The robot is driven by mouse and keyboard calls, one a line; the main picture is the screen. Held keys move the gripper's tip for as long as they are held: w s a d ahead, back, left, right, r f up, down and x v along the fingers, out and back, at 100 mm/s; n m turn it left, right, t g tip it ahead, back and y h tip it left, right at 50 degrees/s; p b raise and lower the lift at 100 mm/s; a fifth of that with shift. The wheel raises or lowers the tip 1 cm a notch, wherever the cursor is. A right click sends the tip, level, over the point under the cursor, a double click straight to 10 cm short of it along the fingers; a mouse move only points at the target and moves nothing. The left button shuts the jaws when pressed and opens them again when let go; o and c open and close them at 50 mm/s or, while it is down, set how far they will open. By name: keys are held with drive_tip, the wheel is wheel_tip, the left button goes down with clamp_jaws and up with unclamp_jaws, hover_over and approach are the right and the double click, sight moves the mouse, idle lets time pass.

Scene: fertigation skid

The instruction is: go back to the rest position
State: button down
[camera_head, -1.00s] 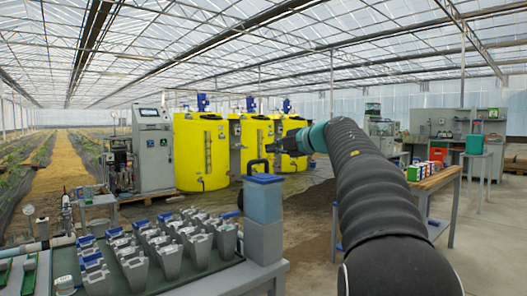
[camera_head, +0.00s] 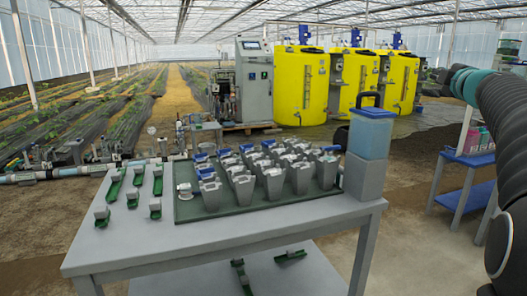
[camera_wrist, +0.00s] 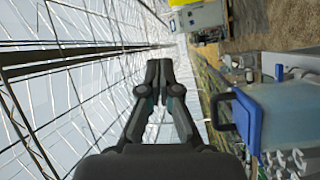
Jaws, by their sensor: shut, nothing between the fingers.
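My gripper (camera_wrist: 158,72) shows in the wrist view with its two dark fingertips together and nothing between them. It points out over the scene, and the view is turned on its side. In the head view my arm (camera_head: 500,110) comes in along the right edge. Its grey ribbed sleeve and teal wrist are raised above table height. The gripper itself is not clear there. A clear blue container with a blue lid and dark handle (camera_head: 371,132) stands on a grey block at the table's right corner. It also shows in the wrist view (camera_wrist: 285,115), right of the fingers and apart from them.
A grey table (camera_head: 130,240) holds a dark green tray (camera_head: 250,212) of several grey blue-topped units, with small green parts at left. Yellow tanks (camera_head: 300,85) and a control cabinet (camera_head: 254,80) stand behind. A blue-shelved bench (camera_head: 468,158) stands at right, near my arm.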

drive_tip(key=s+d+f+m+g+h, duration=0.2)
drive_tip(key=s+d+f+m+h, duration=0.15)
drive_tip(key=m+h, duration=0.2)
drive_tip(key=s+a+f+m+g, duration=0.45)
drive_tip(key=s+f, duration=0.25)
drive_tip(key=f, duration=0.3)
drive_tip(key=s+a+f+m+g, duration=0.4)
drive_tip(key=s+f, duration=0.3)
drive_tip(key=f, duration=0.4)
drive_tip(key=s+a+f+y, duration=0.2)
drive_tip(key=s+a+f, duration=0.2)
drive_tip(key=s+a, duration=0.2)
drive_tip(key=s+a+f+g+y, duration=0.1)
drive_tip(key=s+a+f+y, duration=0.2)
drive_tip(key=a, duration=0.7)
drive_tip(key=s+a+f+g+y, duration=0.1)
drive_tip(key=s+a+f+y, duration=0.1)
drive_tip(key=s+a+f, duration=0.5)
drive_tip(key=s+a, duration=0.1)
drive_tip(key=s, duration=0.3)
drive_tip(key=shift+a+y, duration=0.35)
drive_tip(key=shift+f+g, duration=0.1)
drive_tip(key=shift+g, duration=0.15)
